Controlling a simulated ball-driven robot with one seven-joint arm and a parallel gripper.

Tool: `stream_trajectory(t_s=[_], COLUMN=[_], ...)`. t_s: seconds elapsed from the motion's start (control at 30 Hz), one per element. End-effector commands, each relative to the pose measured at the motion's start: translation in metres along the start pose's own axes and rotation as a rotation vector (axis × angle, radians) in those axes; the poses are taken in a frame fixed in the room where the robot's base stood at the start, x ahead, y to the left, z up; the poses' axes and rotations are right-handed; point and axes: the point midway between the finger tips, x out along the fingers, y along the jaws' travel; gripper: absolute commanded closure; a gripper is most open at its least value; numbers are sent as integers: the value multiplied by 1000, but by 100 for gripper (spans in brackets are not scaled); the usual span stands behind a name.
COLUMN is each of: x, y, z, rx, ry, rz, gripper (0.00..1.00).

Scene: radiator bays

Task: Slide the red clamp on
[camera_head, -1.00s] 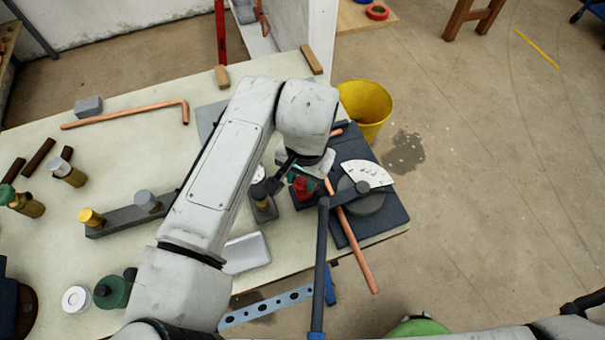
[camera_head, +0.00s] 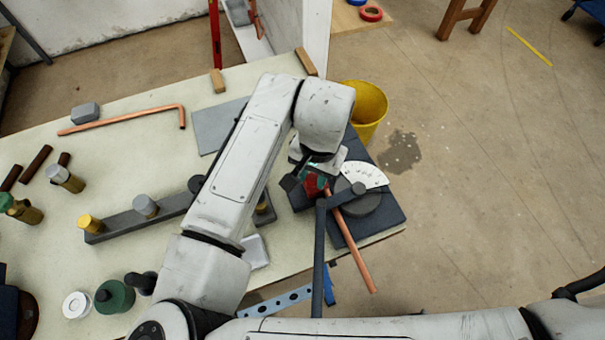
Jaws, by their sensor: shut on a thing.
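The red clamp (camera_head: 312,185) is small and sits at my gripper (camera_head: 306,177), beside the pipe bender at the bench's right end. My gripper is shut on the clamp; my arm's wrist hides part of both. A copper pipe (camera_head: 352,253) runs through the bender and sticks out past the bench's front edge. The bender has a dark base (camera_head: 386,218), a white angle scale (camera_head: 362,175) and a long dark handle (camera_head: 319,262). The clamp is close to the pipe's upper stretch; I cannot tell whether it touches the pipe.
A bent copper pipe (camera_head: 120,121) lies on the bench (camera_head: 120,175) at the upper left. A dark bar with knobs (camera_head: 118,226) lies left of my arm. A yellow bucket (camera_head: 368,105) stands on the floor beyond the bender.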

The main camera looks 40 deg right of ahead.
Motion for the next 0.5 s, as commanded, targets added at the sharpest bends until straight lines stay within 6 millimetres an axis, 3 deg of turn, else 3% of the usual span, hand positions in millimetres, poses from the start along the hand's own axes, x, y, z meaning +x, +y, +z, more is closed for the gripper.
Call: stream_trajectory(t_s=[0.2,0.23,0.5], x=[0,0,0], y=[3,3,2], z=[-3,-3,-2], rx=[4,4,3], ry=[11,12,9], rz=[6,6,5], gripper=[100,67,43])
